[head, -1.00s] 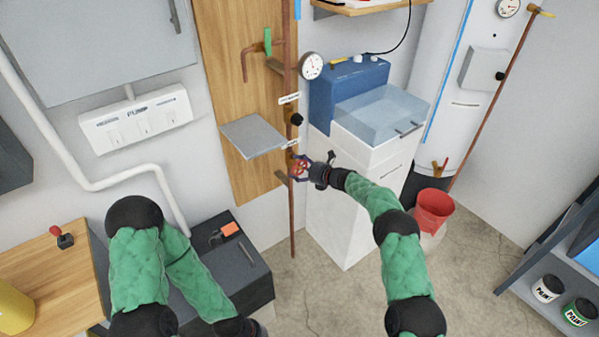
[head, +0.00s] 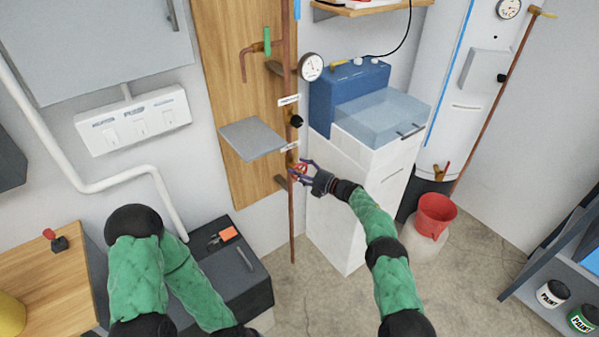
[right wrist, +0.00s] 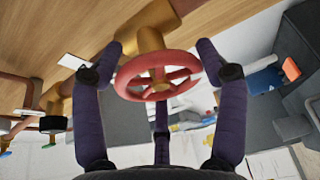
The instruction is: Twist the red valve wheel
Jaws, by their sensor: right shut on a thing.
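The red valve wheel (head: 299,169) is small in the head view, on the brass valve of the copper pipe beside the wooden board. In the right wrist view the wheel (right wrist: 127,73) shows large, with its spokes and rim in front of the brass body (right wrist: 148,40). My right gripper (head: 301,173) is at the wheel and shut on it. In the right wrist view its dark purple fingers (right wrist: 160,75) stand around the rim on the left, right and below. My left arm shows at lower left, but its gripper is out of view.
A grey shelf plate (head: 252,139) juts out just above left of the wheel. A pressure gauge (head: 311,67) and a black knob (head: 296,121) sit higher on the pipe. A white cabinet (head: 352,210) stands close right. A red bucket (head: 435,212) is farther right.

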